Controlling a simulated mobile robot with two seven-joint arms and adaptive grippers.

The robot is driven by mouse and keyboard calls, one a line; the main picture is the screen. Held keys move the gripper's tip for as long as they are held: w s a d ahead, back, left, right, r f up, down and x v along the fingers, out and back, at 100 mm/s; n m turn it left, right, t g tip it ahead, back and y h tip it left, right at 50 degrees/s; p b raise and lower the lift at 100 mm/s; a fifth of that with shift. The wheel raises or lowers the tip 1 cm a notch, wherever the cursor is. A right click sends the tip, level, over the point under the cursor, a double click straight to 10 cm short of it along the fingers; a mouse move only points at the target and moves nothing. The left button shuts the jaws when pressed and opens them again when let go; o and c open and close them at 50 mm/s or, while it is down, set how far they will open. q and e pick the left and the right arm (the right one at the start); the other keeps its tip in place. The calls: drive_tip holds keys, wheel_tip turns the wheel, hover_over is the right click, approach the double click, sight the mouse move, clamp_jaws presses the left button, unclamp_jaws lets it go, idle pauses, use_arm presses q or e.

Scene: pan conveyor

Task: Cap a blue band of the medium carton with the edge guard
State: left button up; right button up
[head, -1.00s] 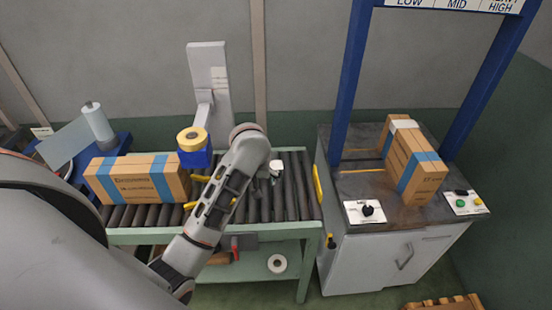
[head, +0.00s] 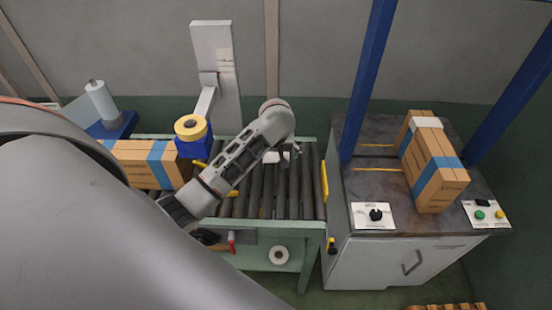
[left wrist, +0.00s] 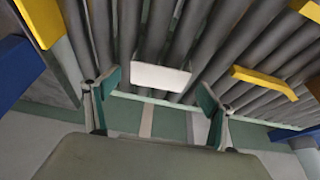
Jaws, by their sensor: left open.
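My left gripper (head: 284,155) is over the conveyor rollers, open, its fingers pointing down. In the left wrist view its two green-padded fingers (left wrist: 158,90) stand apart. A small white piece, apparently an edge guard (left wrist: 160,78), shows between and beyond the fingertips against the rollers; contact cannot be told. It also shows in the head view (head: 270,157). One carton with blue bands (head: 436,165) sits on the right-hand bench, with a white guard (head: 427,122) over its far band. Another blue-banded carton (head: 150,163) lies on the conveyor, partly hidden by my arm. Which is medium is unclear.
A blue tape dispenser with a yellow roll (head: 191,130) stands beside the left carton. Yellow guides (head: 324,182) edge the conveyor (head: 305,195). Blue posts (head: 368,80) rise from the bench (head: 365,200), which carries a knob panel (head: 374,216). Rollers right of my gripper are clear.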

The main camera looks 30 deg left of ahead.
use_arm(q)
drive_tip(key=shift+w+a+f, duration=0.1)
drive_tip(key=shift+w+f, duration=0.1)
drive_tip(key=shift+f, duration=0.4)
drive_tip(key=c, duration=0.9)
drive_tip(key=shift+w+r, duration=0.1)
drive_tip(key=shift+r, duration=0.15)
